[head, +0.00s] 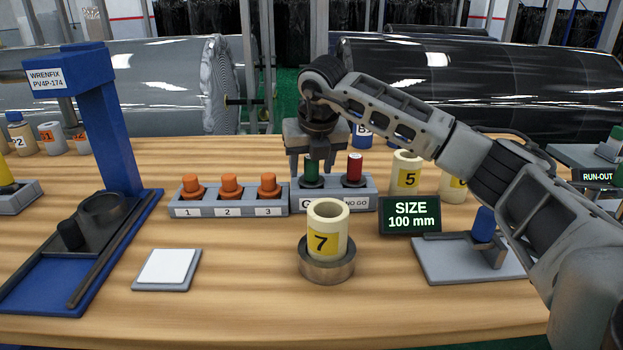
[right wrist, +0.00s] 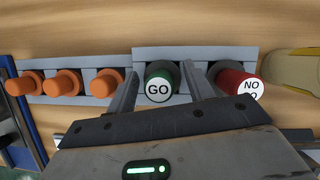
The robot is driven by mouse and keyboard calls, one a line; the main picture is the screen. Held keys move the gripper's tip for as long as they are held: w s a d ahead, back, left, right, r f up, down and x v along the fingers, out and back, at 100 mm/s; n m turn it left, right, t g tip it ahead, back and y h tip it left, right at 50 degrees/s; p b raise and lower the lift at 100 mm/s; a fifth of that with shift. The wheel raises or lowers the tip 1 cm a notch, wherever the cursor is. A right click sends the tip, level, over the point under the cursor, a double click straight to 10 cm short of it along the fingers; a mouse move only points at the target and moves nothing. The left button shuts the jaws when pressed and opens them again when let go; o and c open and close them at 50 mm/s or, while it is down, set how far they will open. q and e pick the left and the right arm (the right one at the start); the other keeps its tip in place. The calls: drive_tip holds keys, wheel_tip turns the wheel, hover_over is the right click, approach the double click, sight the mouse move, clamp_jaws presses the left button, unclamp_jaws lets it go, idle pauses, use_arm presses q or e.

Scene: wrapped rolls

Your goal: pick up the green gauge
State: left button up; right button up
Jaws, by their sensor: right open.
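The green gauge (head: 312,171) stands upright in the left place of a grey holder (head: 333,203), beside the red gauge (head: 354,167). In the right wrist view the green gauge (right wrist: 160,84) has a white top marked GO, and the red gauge (right wrist: 238,84) is marked NO GO. My right gripper (head: 311,166) is directly above the holder, pointing down. Its open fingers (right wrist: 160,92) stand one on each side of the green gauge, with gaps showing. My left gripper is not in view.
A grey rack with several orange plugs (head: 231,185) adjoins the holder on the left. A cream roll marked 7 (head: 327,232) stands in a metal ring in front. A SIZE 100 mm display (head: 410,215) is to the right. A blue press (head: 97,120) stands left.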

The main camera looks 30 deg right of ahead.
clamp_jaws()
drive_tip(key=shift+r, duration=0.2)
